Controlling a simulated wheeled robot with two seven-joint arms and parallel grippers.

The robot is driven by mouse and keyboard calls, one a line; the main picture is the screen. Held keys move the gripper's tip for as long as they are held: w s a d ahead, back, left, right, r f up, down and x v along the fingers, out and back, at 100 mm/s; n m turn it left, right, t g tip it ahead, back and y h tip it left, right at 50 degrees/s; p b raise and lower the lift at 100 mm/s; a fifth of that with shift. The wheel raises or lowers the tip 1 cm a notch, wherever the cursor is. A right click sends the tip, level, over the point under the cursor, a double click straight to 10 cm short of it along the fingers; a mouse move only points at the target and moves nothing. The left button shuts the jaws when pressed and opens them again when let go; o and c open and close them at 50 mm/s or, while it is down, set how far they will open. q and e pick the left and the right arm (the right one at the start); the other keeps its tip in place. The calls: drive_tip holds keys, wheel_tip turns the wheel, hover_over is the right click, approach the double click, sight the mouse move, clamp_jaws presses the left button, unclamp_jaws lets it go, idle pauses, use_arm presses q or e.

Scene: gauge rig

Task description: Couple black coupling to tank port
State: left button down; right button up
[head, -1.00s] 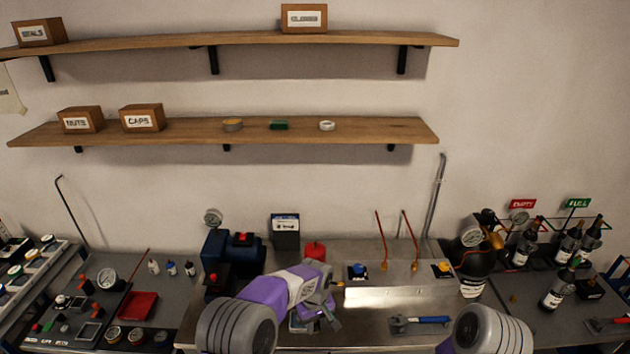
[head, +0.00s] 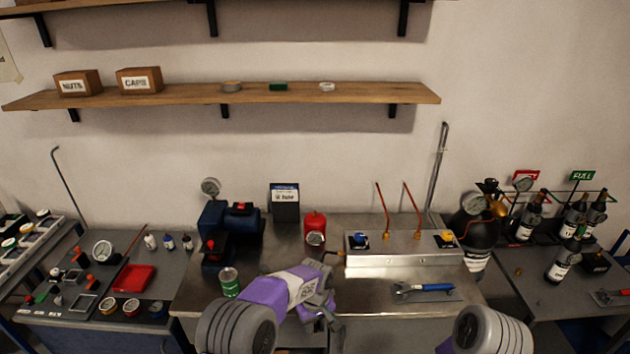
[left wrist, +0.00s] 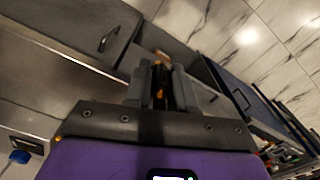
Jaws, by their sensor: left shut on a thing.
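My left gripper (head: 322,302) is at the front edge of the steel bench, low in the head view. In the left wrist view, its fingers (left wrist: 160,88) are shut on a narrow dark piece with a copper-coloured end (left wrist: 161,66). It may be the black coupling, but it is too small and dark to be sure. The round black tank (head: 474,228) stands at the back right of the bench, with a gauge and brass fitting on top. I cannot make out its port clearly. My right gripper is out of view; only my right arm shows at the bottom right.
A raised metal panel (head: 405,262) with blue and yellow knobs stands at the back of the bench. A blue-handled tool (head: 425,288) lies in front of it. A red can (head: 315,226) and green can (head: 230,283) stand left. Several bottles (head: 565,258) stand right.

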sight(315, 333)
use_arm(q)
wheel_tip(315, 333, down, 4)
drive_tip(key=shift+w+r+b, duration=0.1)
drive_tip(key=shift+b, duration=1.05)
drive_tip(key=shift+f, duration=0.2)
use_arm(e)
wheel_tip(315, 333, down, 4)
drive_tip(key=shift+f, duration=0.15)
